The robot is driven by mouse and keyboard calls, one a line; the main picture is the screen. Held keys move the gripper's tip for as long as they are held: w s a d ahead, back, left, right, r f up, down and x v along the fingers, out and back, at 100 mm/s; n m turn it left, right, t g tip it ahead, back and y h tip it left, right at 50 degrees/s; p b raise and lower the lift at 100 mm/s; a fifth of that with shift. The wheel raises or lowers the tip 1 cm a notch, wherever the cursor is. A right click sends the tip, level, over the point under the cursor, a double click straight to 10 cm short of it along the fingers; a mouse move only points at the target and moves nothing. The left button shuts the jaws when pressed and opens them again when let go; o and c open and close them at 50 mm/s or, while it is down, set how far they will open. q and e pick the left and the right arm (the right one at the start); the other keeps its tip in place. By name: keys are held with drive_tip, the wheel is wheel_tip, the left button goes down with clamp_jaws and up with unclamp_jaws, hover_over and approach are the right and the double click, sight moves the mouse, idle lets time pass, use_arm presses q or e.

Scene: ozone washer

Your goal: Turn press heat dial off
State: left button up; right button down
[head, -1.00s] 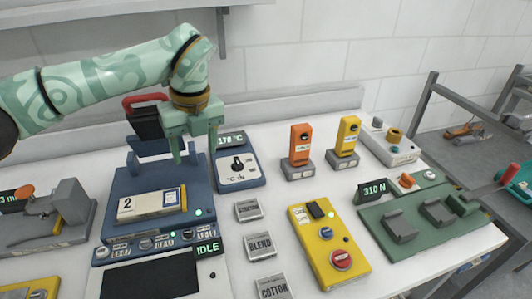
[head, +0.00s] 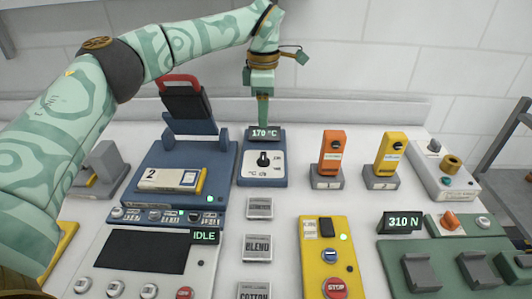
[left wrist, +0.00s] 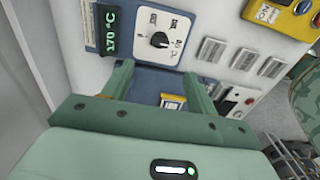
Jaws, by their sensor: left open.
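The press heat dial (head: 263,160) is a black round knob with a white pointer on a white plate, set in a blue unit (head: 263,182). Its display (head: 264,134) reads 170 °C. My left gripper (head: 263,122) points down just behind the display, above and beyond the dial. It is open and empty, its two fingers (left wrist: 158,74) spread apart and not touching the dial. My right gripper is not in view.
The blue press (head: 150,158) with its raised black head and red handle stands left of the dial unit. Orange (head: 332,152) and yellow (head: 388,154) upright holders stand to the right. Label blocks (head: 259,208) and a yellow stop panel (head: 330,255) lie in front.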

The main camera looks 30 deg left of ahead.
sight(263, 155)
use_arm(q)
wheel_tip(263, 155, down, 14)
drive_tip(key=b, duration=0.3)
drive_tip(key=shift+a+r, duration=0.1)
drive_tip(key=shift+r, duration=0.15)
drive_tip(key=c, duration=1)
